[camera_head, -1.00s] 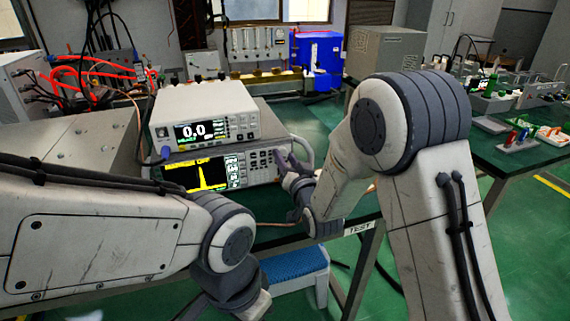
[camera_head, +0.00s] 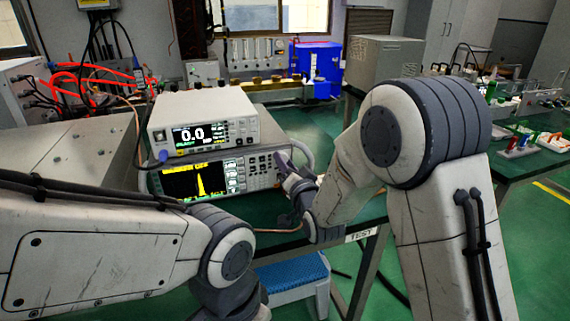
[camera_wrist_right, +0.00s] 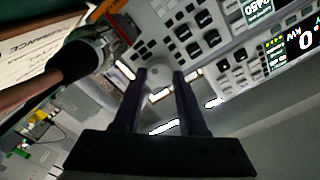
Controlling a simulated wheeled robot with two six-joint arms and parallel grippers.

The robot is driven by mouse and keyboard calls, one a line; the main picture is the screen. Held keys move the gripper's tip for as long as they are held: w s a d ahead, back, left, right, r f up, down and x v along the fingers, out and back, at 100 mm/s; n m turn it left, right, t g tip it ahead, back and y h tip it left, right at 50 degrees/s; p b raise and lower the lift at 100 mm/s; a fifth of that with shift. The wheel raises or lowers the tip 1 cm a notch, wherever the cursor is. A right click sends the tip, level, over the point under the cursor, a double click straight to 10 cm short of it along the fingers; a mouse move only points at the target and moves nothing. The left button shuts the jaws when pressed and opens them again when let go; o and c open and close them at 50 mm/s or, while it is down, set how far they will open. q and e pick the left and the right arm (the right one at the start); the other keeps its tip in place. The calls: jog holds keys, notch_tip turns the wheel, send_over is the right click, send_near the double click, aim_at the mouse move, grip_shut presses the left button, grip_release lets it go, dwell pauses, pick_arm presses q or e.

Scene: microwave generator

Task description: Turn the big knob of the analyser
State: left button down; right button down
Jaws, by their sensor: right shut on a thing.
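The analyser (camera_head: 236,183) is the lower of two stacked instruments on the green bench, with a yellow peak on its screen (camera_head: 196,181). My right gripper (camera_head: 282,160) is at the right end of its front panel. The right wrist view shows both fingers of this gripper (camera_wrist_right: 159,74) pointing at the panel, beside the rows of dark buttons (camera_wrist_right: 190,28). They are closed around the big knob (camera_wrist_right: 158,88), which shows only partly between them. In the head view the fingers and wrist hide the knob. My left arm comes in at the lower left, with its gripper out of view.
A white meter (camera_head: 204,122) reading 0.0 stands on the analyser. A cable (camera_head: 137,125) hangs by its left side, and another plugged connector (camera_wrist_right: 78,60) sits close to my right fingers. A blue step stool (camera_head: 290,272) stands below the bench edge.

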jog(key=shift+c, duration=2.2)
grip_release()
jog(key=b+v, duration=0.9)
jog(key=v, duration=0.1)
jog(key=shift+s, duration=0.25)
